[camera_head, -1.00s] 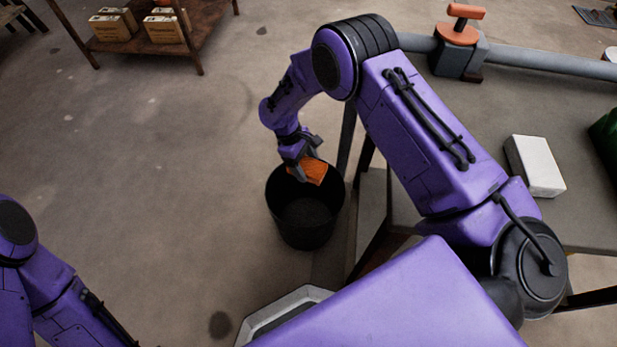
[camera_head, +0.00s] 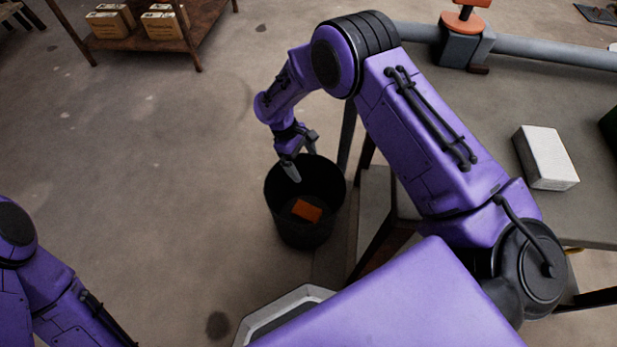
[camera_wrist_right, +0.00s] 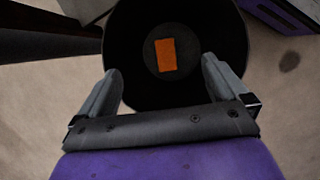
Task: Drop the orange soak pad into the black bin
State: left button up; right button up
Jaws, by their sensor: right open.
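The orange soak pad (camera_head: 306,210) lies inside the black bin (camera_head: 300,235), down toward its bottom; in the right wrist view the pad (camera_wrist_right: 165,55) shows against the dark interior of the bin (camera_wrist_right: 225,50). My right gripper (camera_head: 302,170) is over the bin's far rim, open and empty. In the right wrist view its two fingers (camera_wrist_right: 163,85) are spread wide, with the pad beyond and apart from them. My left arm shows at the left edge of the head view, but its gripper is out of frame.
A grey table (camera_head: 590,205) stands at the right with a white block (camera_head: 545,157) and a pipe with an orange-handled valve (camera_head: 465,35). A wooden shelf (camera_head: 150,45) with small boxes is at the top left. The floor left of the bin is clear.

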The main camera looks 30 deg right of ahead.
jog(key=p+v, duration=0.1)
jog(key=v, duration=0.7)
jog(key=shift+p, duration=0.3)
